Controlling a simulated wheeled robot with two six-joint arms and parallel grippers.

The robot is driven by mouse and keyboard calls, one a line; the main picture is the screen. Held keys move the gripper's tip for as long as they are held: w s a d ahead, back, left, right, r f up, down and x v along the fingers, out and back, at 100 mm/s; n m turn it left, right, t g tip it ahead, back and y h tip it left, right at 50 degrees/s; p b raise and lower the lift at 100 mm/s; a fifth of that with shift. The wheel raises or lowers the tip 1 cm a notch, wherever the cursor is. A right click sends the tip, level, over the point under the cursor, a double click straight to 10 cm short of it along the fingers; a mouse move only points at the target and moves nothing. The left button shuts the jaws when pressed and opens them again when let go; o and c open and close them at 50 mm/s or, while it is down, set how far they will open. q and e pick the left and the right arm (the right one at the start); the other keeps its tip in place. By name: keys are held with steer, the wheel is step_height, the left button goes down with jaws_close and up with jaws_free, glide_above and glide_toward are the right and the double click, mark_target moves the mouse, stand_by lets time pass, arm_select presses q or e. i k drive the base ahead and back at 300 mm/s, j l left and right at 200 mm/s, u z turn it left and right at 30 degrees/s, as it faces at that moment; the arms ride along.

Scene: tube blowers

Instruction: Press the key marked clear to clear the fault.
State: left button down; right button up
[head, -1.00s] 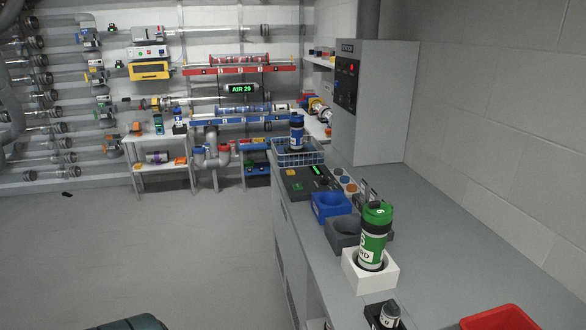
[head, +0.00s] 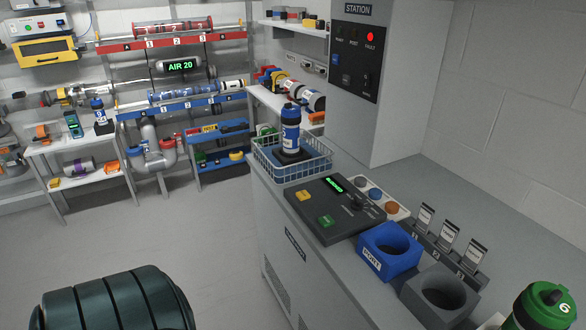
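A dark control pad (head: 334,232) lies on the bench top. It has a small lit green display (head: 334,184), a yellow key (head: 303,195) and a green key (head: 326,221). The marks on the keys are too small to read, so I cannot tell which is clear. Behind it stands the grey station cabinet (head: 405,100). On its black panel (head: 354,58) a red lamp (head: 370,37) is lit at the fault label. Neither of my grippers is in view.
A wire basket (head: 262,160) with a blue-labelled canister (head: 290,130) stands behind the pad. A blue holder (head: 388,250), a grey holder (head: 440,293) and a green-topped canister (head: 546,300) stand to the right. Open floor (head: 215,235) lies left of the bench.

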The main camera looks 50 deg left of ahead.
mark_target(303, 194)
steer(key=j+z, duration=0.1)
steer(key=j, duration=0.5)
steer(key=k+j+z, duration=0.1)
steer(key=j, duration=0.45)
steer(key=j+z, duration=0.1)
steer(key=j, duration=0.5)
steer(key=k, duration=0.05)
